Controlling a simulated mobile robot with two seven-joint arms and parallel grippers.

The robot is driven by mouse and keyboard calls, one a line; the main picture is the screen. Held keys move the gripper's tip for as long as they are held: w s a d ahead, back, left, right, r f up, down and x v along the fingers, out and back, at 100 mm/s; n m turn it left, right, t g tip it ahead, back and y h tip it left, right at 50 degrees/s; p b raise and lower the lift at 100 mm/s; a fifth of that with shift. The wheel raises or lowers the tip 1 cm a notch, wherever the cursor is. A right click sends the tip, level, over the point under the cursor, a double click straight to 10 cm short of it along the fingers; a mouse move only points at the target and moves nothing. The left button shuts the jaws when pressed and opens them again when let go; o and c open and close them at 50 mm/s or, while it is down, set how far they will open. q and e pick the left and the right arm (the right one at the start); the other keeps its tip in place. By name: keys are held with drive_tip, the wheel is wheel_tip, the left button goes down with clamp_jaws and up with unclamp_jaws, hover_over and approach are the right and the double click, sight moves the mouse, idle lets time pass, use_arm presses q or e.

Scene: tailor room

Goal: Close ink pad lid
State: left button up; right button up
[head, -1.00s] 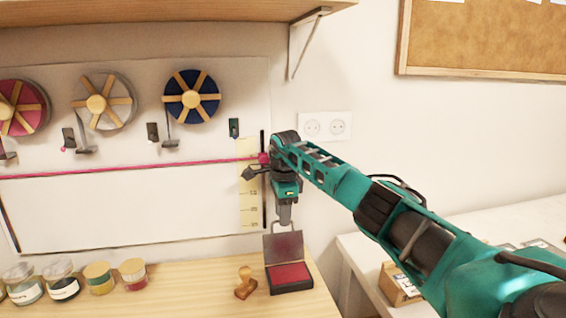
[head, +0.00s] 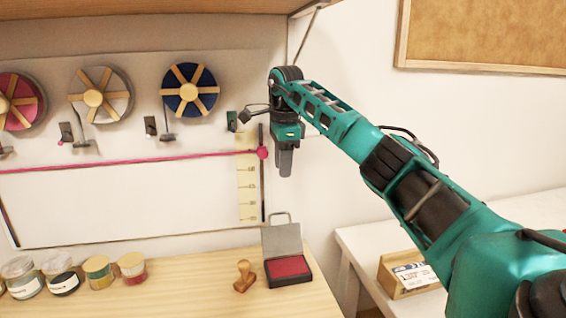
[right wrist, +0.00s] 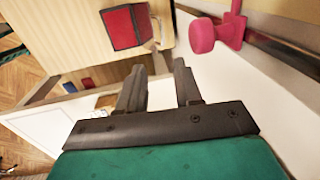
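The ink pad (head: 288,267) lies on the wooden table, a black tray with a red pad. Its grey lid (head: 281,240) stands open, nearly upright at the back edge, with a handle loop on top. The red pad also shows at the top of the right wrist view (right wrist: 122,28), with the lid partly seen beside it. My right gripper (head: 285,172) hangs above and behind the lid, clear of it. Its two fingers (right wrist: 158,70) are apart with nothing between them in the right wrist view. My left gripper is not in view.
A wooden stamp (head: 243,277) stands left of the ink pad. Several jars (head: 62,277) line the table's left side. A pink knob (right wrist: 203,36) on the wall rail is close to my right gripper. A shelf (head: 150,12) overhangs the table. A white table (head: 365,243) stands at right.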

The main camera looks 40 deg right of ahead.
sight(282, 213)
drive_tip(key=f, duration=0.4)
drive_tip(key=w+f, duration=0.1)
drive_tip(key=f, duration=0.3)
drive_tip(key=w+d+f, duration=0.1)
drive_tip(key=f, duration=0.4)
drive_tip(key=shift+d, duration=0.1)
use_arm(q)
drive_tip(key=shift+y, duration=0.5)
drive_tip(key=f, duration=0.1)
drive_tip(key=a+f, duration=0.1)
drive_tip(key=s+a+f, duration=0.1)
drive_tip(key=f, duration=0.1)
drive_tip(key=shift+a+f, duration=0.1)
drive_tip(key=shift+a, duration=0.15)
use_arm(e)
clamp_jaws()
idle(0.4)
